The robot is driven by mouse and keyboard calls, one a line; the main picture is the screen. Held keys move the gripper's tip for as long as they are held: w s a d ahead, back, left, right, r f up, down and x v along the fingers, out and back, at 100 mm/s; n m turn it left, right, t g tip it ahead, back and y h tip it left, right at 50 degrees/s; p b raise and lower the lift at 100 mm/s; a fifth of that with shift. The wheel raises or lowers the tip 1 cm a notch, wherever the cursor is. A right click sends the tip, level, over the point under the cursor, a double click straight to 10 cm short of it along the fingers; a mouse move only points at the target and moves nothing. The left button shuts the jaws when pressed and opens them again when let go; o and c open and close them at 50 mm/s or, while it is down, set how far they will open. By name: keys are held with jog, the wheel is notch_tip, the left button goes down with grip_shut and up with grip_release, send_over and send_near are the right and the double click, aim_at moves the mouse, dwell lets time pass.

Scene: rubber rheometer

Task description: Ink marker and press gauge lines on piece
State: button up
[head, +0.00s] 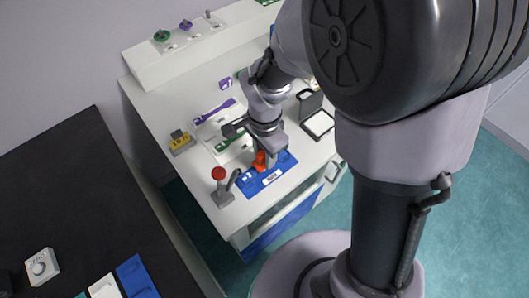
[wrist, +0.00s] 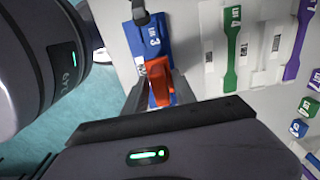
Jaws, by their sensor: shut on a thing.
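My gripper (head: 262,152) points down over the blue base plate (head: 268,180) near the front of the white bench. It is shut on an orange block-like tool (head: 261,161), apparently the marker. In the wrist view the orange tool (wrist: 162,82) sits between the two fingers over the blue plate (wrist: 150,38); I cannot tell whether it touches the plate. A green dumbbell-shaped piece (wrist: 230,55) lies on a white tray beside it. A purple dumbbell-shaped piece (wrist: 301,40) lies farther right. An open black case with a pale pad (head: 318,123), possibly the ink pad, stands right of my gripper.
A lever device with a red knob (head: 219,174) stands at the front left, close to the blue plate. A yellow block (head: 181,142) sits at the left edge. Small coloured tags (wrist: 298,127) lie on the bench. A dark table (head: 80,200) is at left.

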jog(key=shift+s+f+b, duration=0.1)
jog(key=shift+f+b, duration=0.3)
jog(key=shift+b, duration=0.05)
dwell(1.1)
notch_tip(320, 180, up, 7)
jog(key=p, duration=0.5)
jog(key=shift+r+p, duration=0.15)
jog(key=shift+p, duration=0.15)
